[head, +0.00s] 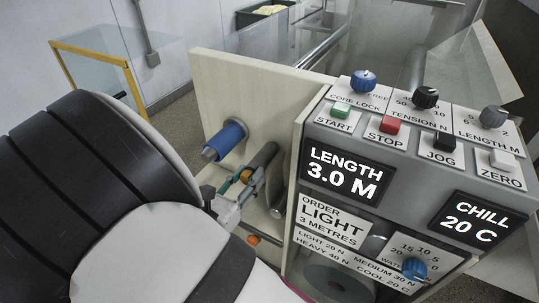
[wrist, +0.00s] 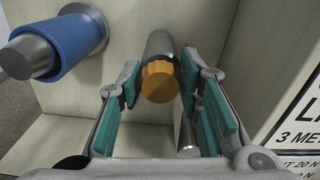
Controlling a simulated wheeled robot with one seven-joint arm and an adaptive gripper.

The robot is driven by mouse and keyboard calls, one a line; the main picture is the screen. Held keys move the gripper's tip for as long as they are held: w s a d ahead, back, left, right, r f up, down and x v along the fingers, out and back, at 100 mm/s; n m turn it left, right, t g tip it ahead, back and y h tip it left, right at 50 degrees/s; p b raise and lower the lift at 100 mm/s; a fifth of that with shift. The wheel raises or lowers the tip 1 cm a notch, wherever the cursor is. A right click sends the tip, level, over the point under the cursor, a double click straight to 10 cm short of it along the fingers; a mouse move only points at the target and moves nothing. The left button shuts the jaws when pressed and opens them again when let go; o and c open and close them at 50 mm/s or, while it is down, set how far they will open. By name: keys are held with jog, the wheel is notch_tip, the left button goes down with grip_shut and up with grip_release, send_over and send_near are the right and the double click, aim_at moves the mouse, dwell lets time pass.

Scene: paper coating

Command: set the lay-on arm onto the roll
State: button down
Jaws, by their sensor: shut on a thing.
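The lay-on arm's end appears to be the grey roller (wrist: 160,45) with an orange knob (wrist: 159,82), seen in the wrist view. My gripper (wrist: 160,88) has its teal-padded fingers on either side of this knob and is shut on it. In the head view, my gripper (head: 240,186) reaches in beside the dark roller (head: 263,157), and the fingers partly hide the knob. The roll appears to be the blue roll (head: 229,136) on a metal spindle, left of and apart from the roller. It also shows in the wrist view (wrist: 75,42).
A pale panel (head: 205,75) stands behind the rollers. The control box (head: 318,130) stands close on the right, showing LENGTH 3.0 M. Another orange knob (head: 253,239) sits lower down. In the wrist view, a metal roller (wrist: 187,135) lies below my right finger.

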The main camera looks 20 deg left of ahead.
jog(key=a+n+p, duration=0.1)
jog(key=a+n, duration=0.1)
jog(key=a, duration=0.1)
jog(key=a+n+p, duration=0.1)
jog(key=a+n, duration=0.1)
jog(key=shift+w+a+r+p, duration=0.1)
jog(key=shift+w+r+p, duration=0.1)
jog(key=shift+r+p, duration=0.15)
jog(key=c, duration=1.2)
grip_release()
jog(key=shift+c, duration=0.2)
jog(key=s, duration=0.7)
jog(key=shift+s+a, duration=0.25)
jog(key=shift+f, duration=0.1)
